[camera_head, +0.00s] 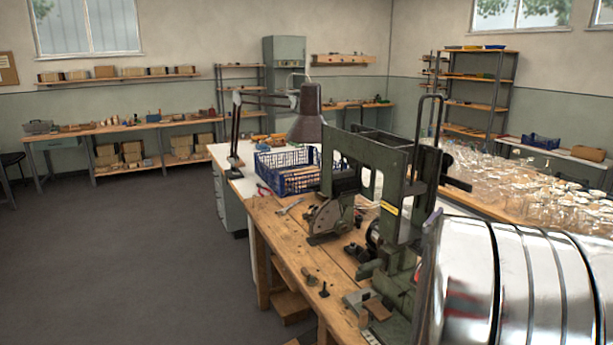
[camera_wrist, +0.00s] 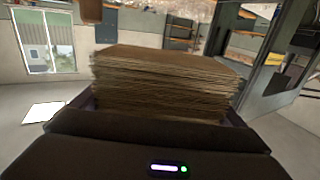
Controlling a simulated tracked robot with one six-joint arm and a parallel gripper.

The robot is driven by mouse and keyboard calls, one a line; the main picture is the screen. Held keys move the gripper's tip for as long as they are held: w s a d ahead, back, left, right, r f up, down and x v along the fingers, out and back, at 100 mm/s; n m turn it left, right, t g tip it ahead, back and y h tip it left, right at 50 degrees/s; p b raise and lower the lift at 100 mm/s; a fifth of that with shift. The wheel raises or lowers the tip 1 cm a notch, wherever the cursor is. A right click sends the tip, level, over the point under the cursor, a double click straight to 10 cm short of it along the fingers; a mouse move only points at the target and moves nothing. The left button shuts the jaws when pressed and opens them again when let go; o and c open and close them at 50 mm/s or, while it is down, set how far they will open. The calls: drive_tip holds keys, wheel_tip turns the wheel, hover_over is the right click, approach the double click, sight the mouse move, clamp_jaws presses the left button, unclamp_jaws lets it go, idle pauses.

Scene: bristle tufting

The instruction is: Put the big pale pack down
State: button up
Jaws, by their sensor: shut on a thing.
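A big tan-brown pack (camera_wrist: 165,82) of many thin layers fills the middle of the wrist view. My gripper (camera_wrist: 160,108) is shut on it, with dark gripper parts at its lower left and lower right. The pack's lower part is hidden behind the dark gripper body. I see no surface touching the pack, but its underside is out of sight. Neither my gripper nor this pack can be made out in the head view.
Clear glassware (camera_head: 530,185) crowds the right-hand table. The grey floor (camera_head: 130,255) at left is open.

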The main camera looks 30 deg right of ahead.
drive_tip(key=w+a+f+n+t+y, duration=0.3)
drive_tip(key=w+a+f+t, duration=0.15)
drive_tip(key=w+a, duration=0.65)
drive_tip(key=w+a+f+n+t+y, duration=0.35)
drive_tip(key=w+a+f, duration=0.25)
drive_tip(key=w+a, duration=0.45)
drive_tip(key=w+a+f+n+t+y, duration=0.1)
drive_tip(key=a+f+n+y, duration=0.1)
drive_tip(key=a, duration=0.9)
drive_tip(key=w+a+f+n+t+y, duration=0.1)
drive_tip(key=w+a+f+n+y, duration=0.1)
drive_tip(key=a, duration=1)
drive_tip(key=w+a+f+n+t+y, duration=0.1)
drive_tip(key=w+a+f+n+y, duration=0.1)
drive_tip(key=a+f+y, duration=0.4)
drive_tip(key=a+n, duration=0.1)
drive_tip(key=a, duration=0.4)
drive_tip(key=shift+a+t, duration=0.25)
drive_tip(key=shift+t, duration=0.05)
drive_tip(key=shift+w, duration=0.1)
drive_tip(key=s+f, duration=0.5)
drive_tip(key=f, duration=0.1)
drive_tip(key=shift+f, duration=0.15)
